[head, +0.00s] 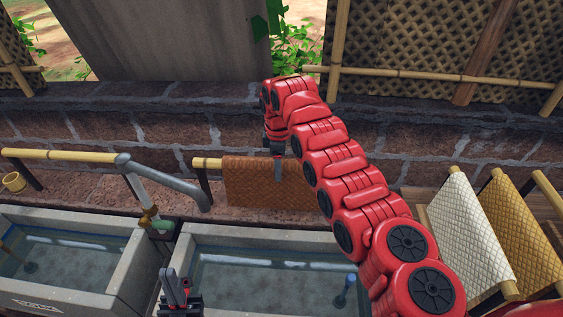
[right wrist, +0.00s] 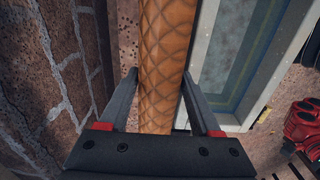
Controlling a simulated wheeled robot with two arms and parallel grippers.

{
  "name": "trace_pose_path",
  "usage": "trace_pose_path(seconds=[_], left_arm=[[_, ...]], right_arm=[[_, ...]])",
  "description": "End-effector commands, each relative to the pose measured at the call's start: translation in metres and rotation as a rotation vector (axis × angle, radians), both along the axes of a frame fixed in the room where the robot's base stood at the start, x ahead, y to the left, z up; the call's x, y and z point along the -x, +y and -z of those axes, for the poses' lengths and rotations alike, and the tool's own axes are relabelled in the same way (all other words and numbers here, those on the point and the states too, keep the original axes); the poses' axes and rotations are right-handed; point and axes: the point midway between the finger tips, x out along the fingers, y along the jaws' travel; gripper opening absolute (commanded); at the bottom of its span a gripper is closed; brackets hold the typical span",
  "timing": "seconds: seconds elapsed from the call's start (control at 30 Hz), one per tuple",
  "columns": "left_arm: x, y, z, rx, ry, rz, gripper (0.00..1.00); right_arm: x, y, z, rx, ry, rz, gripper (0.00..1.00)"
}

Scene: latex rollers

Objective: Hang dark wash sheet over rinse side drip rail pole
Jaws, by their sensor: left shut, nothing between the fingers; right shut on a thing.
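The dark brown, diamond-textured sheet (head: 245,185) hangs over the bamboo drip rail pole (head: 206,163) behind the right-hand basin, its front flap falling toward the basin. The pole's right part is hidden by the sheet and my arm. My right gripper (head: 278,172) reaches down from above at the sheet's top fold. In the right wrist view the sheet (right wrist: 162,60) runs between the two fingers of my right gripper (right wrist: 160,88), which is shut on it. My left gripper (head: 178,290) is shut and empty, low in front of the gap between the basins.
The right-hand water basin (head: 225,233) and left-hand basin (head: 118,228) stand in front of the wall, with a pipe and tap (head: 150,215) between them. Another bamboo rail (head: 70,156) is at left. A white sheet (head: 462,235) and a tan sheet (head: 520,235) hang at right.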

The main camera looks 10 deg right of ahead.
Motion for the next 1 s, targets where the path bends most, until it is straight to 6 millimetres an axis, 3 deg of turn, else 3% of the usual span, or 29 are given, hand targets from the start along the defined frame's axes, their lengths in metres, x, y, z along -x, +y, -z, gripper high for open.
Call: trace_pose_path(seconds=[0.3,0.33,0.5,0.83,1.0], left_arm=[[0.000,0.000,0.001,0.000,0.000,0.000,0.00],[0.000,0.000,0.001,0.000,0.000,0.000,0.00],[0.000,0.000,0.001,0.000,0.000,0.000,0.00],[0.000,0.000,0.002,0.000,0.000,0.000,0.00],[0.000,0.000,0.010,0.000,0.000,0.000,0.00]], right_arm=[[0.000,0.001,0.001,0.000,-0.003,0.000,0.00],[0.000,0.001,0.001,-0.001,-0.002,0.000,0.68],[0.000,0.001,0.002,-0.001,-0.002,0.000,0.99],[0.000,0.001,0.001,-0.001,-0.001,0.000,0.99],[-0.001,0.001,-0.017,0.000,-0.007,0.000,0.99]])
